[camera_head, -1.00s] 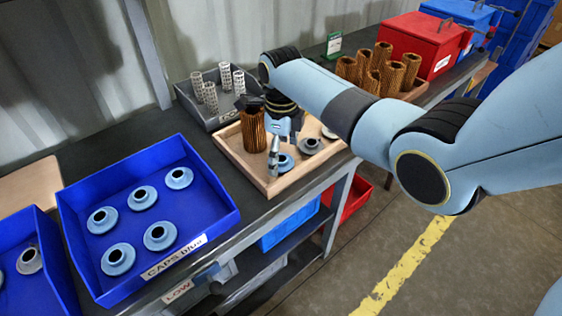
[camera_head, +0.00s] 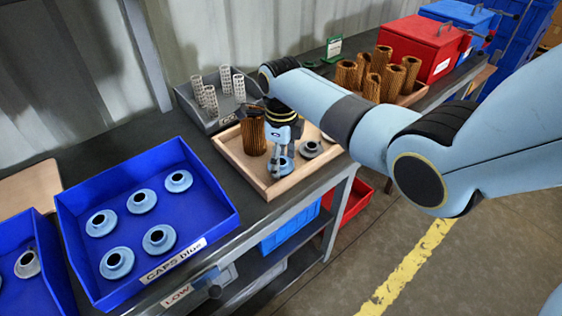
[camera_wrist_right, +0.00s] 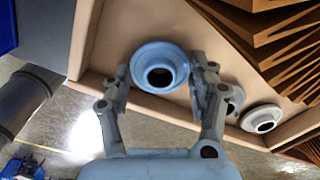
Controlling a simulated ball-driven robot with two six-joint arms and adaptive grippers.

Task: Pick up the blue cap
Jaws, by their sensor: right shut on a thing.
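The blue cap (camera_head: 285,168) is in the wooden tray (camera_head: 243,166), in front of the pleated brown cartridge. My right gripper (camera_head: 282,163) points down into the tray with its fingers on the cap. In the right wrist view the light-blue round cap (camera_wrist_right: 160,52), with a dark centre hole, lies between the two fingertips of my right gripper (camera_wrist_right: 160,82), which is shut on it. In the head view the fingers hide part of the cap. I cannot tell whether it is clear of the tray floor. My left gripper is out of view.
The brown cartridge (camera_head: 253,139) stands close left of the gripper. A grey cap (camera_head: 312,149) lies to its right in the tray. A blue bin (camera_head: 206,223) with several blue caps is at left. A grey bin (camera_head: 200,117) with mesh tubes stands behind.

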